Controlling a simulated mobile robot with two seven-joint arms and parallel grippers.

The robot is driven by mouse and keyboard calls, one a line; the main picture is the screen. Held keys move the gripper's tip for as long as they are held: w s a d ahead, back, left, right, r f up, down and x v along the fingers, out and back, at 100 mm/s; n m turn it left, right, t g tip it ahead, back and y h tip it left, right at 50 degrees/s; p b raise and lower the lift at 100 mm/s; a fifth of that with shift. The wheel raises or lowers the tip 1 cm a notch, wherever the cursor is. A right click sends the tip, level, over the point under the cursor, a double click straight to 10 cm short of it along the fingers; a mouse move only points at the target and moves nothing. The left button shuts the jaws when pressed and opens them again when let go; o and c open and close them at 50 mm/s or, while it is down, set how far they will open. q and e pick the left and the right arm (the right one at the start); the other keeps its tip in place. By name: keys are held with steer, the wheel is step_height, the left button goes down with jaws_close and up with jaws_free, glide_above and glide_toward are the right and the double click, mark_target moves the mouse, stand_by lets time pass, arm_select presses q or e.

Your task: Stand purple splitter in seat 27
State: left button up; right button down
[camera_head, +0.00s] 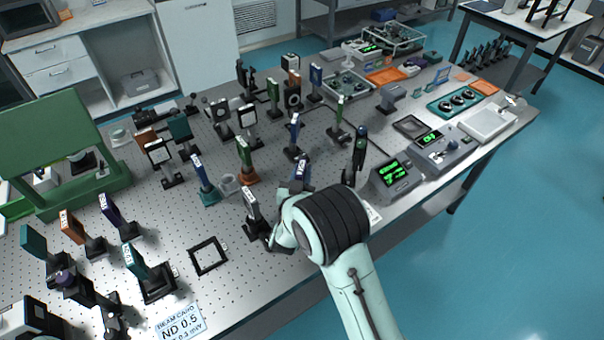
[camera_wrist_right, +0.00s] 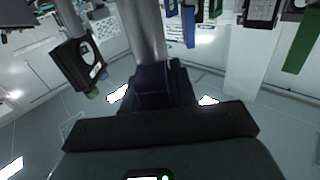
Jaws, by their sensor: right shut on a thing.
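My right gripper (camera_head: 292,205) is over the table's front part, its fingertips mostly hidden by my own pale green wrist. In the right wrist view, the gripper (camera_wrist_right: 155,92) is shut on the dark purple splitter (camera_wrist_right: 152,80). In the head view, the purple splitter (camera_head: 302,169) shows only its upper part, with a white label, just beyond my wrist; its base is hidden. I cannot read which seat is 27. My left gripper is not in view.
A black mount (camera_head: 252,205) stands close to the left of my wrist. A meter with green digits (camera_head: 394,175) sits to the right. Another purple piece (camera_head: 112,208) stands at left.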

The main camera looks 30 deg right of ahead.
steer(key=shift+f, duration=0.1)
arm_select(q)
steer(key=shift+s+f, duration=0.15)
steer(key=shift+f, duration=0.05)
arm_select(e)
steer(key=c, duration=0.9)
jaws_free()
steer(key=shift+r, duration=0.2)
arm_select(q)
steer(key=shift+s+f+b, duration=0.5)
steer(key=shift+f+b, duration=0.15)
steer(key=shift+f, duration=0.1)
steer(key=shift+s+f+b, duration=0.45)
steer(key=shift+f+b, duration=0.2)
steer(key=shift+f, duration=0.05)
arm_select(e)
steer(key=shift+v, duration=6.05)
steer(key=shift+f, duration=0.15)
